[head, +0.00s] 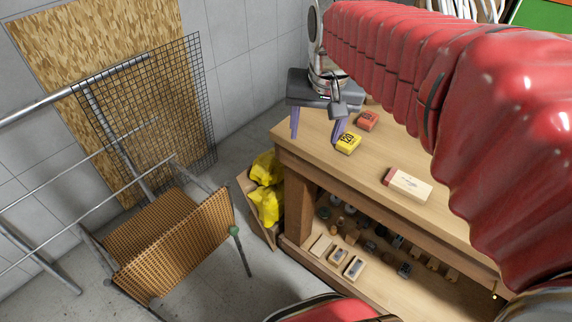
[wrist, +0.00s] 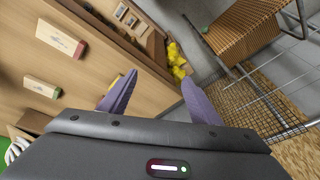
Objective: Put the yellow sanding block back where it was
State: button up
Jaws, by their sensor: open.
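The yellow sanding block (head: 348,143), marked 120, lies on the wooden workbench (head: 318,140) near its left end. My gripper (head: 315,137) is open, with its purple fingers pointing down beside the block, to its left in the head view. The right finger overlaps or nearly meets the block's edge there; I cannot tell if they touch.
An orange-red block (head: 367,120) lies just behind the yellow one. A cream-and-red block (head: 408,184) lies farther right. The shelf below holds several small items. Yellow bags (head: 265,188) sit in a box left of the bench. A wicker chair (head: 170,240) stands at left.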

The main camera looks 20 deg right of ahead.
jog(key=s+a+f+n+t, duration=0.1)
jog(key=s+a+f+n, duration=0.1)
jog(key=s+a, duration=0.2)
jog(key=s+a+f+n+t, duration=0.1)
jog(key=s+a+f+n, duration=0.1)
jog(key=s, duration=0.5)
jog(key=shift+s+a+f+n+y, duration=0.3)
jog(key=shift+a+n, duration=0.2)
jog(key=shift+a, duration=0.45)
